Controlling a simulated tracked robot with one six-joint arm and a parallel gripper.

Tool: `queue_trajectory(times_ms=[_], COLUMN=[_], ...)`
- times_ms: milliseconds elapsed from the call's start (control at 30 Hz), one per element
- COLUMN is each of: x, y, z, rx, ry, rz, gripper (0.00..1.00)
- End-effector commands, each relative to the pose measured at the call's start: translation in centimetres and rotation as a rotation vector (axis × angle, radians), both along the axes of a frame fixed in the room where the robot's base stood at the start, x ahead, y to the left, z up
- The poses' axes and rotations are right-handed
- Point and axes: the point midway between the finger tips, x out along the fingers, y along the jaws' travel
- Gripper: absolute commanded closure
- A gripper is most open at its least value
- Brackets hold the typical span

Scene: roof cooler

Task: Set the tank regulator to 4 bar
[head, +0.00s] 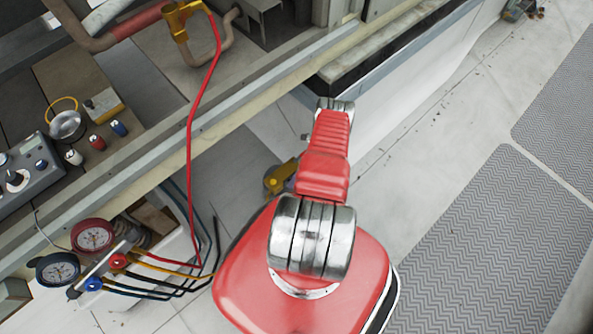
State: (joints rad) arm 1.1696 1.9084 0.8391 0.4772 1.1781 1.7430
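I cannot make out with certainty which thing is the tank regulator. A brass-yellow fitting (277,180) shows left of my red arm, which partly covers it; I cannot tell what it is.
A long metal ledge (215,125) crosses the left half. A red hose (189,150) hangs from a yellow clamp (180,22).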

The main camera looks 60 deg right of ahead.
Motion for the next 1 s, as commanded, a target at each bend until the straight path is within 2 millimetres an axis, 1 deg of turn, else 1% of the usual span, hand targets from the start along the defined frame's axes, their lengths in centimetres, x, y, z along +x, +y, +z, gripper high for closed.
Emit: queue_trajectory(times_ms=[167,500,600,733,1000], x=[-0.1,-0.8,-1.0,-1.1,-1.1], y=[-1.0,-4.5,-5.1,-5.5,-5.5], z=[0.8,3.9,4.5,4.9,4.9], rx=[-0.002,-0.003,-0.002,-0.001,-0.001], ry=[-0.001,-0.001,0.000,0.000,0.001], rz=[0.000,-0.002,-0.001,-0.001,-0.001], gripper=[0.52,0.52,0.52,0.52,0.53])
